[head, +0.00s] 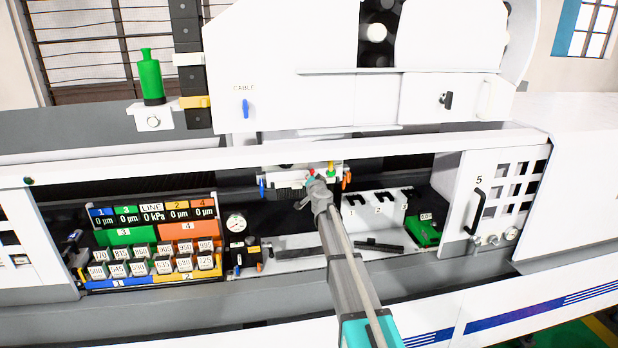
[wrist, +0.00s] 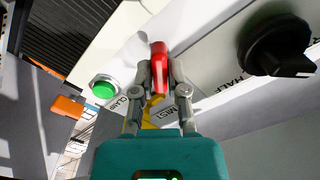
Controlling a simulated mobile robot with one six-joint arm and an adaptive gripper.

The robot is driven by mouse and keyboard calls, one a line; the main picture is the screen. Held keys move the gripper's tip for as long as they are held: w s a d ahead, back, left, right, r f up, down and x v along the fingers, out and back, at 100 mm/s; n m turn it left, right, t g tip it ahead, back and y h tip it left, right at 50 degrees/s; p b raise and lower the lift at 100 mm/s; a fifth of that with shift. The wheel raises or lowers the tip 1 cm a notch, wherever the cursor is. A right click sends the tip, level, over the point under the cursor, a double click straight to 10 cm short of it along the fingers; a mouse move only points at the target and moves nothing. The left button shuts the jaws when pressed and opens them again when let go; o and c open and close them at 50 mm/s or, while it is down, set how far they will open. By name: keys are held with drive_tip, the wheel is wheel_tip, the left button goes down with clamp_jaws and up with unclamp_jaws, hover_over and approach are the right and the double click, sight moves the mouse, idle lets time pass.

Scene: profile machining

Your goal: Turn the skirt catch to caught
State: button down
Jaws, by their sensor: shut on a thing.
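My gripper (wrist: 160,82) is shut on a red lever (wrist: 159,55) in the wrist view, with one finger on each side of it. The lever stands out from a white panel, its upper end showing beyond the fingertips. In the head view my gripper (head: 316,186) reaches to the white block under the machine's hood, and only a bit of red shows there. No label naming the skirt catch is readable, so I cannot tell whether this lever is it. Printed labels beside the fingers are partly hidden.
A black rotary knob (wrist: 278,50) with a HALF label sits to the lever's right. A green button (wrist: 104,88) and an orange handle (wrist: 68,106) are to its left. A gauge (head: 236,223) and white numbered holders (head: 372,210) flank my arm below.

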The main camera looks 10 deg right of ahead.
drive_tip(key=shift+n, duration=1.9)
drive_tip(key=n, duration=0.4)
drive_tip(key=c, duration=0.5)
unclamp_jaws()
drive_tip(key=shift+s, duration=3.5)
drive_tip(key=shift+f, duration=0.1)
